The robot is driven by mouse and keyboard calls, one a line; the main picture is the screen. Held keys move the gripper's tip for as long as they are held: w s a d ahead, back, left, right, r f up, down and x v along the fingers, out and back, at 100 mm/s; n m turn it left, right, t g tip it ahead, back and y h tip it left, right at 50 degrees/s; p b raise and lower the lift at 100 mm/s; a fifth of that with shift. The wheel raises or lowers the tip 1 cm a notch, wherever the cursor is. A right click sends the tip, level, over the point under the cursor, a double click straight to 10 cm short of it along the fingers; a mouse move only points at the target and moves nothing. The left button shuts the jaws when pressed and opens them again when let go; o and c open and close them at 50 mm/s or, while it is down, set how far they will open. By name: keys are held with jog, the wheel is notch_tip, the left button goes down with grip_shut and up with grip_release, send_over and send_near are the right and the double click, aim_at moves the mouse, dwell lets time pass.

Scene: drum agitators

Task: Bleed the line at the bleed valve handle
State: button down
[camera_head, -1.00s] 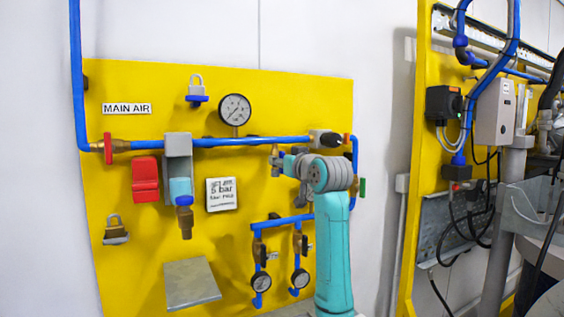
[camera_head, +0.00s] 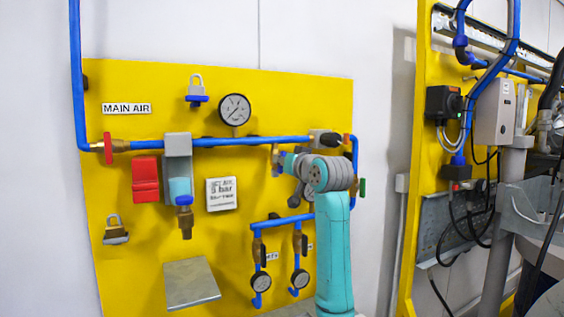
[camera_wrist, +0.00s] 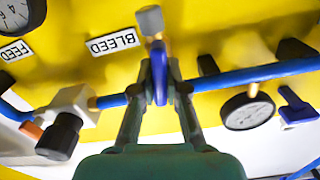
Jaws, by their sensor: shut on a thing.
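The bleed valve handle, a blue lever (camera_wrist: 159,78), stands in the middle of the wrist view. My gripper (camera_wrist: 161,88) is shut on it, with one finger on each side. A brass fitting with a grey cap (camera_wrist: 149,21) sticks out just beyond the handle. A BLEED label (camera_wrist: 112,42) is on the yellow panel beside it, seen upside down.
The yellow panel (camera_head: 130,230) also carries a pressure gauge (camera_head: 234,109), a red valve (camera_head: 108,148), a regulator (camera_head: 178,165) and two small lower gauges. In the wrist view, a black knob (camera_wrist: 59,136) and another gauge (camera_wrist: 248,110) flank my gripper. A second yellow frame stands at right.

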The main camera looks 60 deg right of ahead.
jog(key=m, duration=0.4)
jog(key=shift+s+d+m, duration=0.1)
jog(key=shift+m, duration=0.2)
jog(key=m, duration=0.3)
jog(key=shift+d+f+m, duration=0.1)
jog(key=shift+f+m, duration=0.05)
jog(key=shift+m, duration=0.15)
jog(key=m, duration=0.3)
jog(key=shift+f+m, duration=0.1)
jog(key=shift+m, duration=0.2)
jog(key=shift+f+m, duration=0.1)
jog(key=shift+m, duration=1.7)
jog(key=c, duration=1.2)
grip_release()
jog(key=shift+s, duration=0.1)
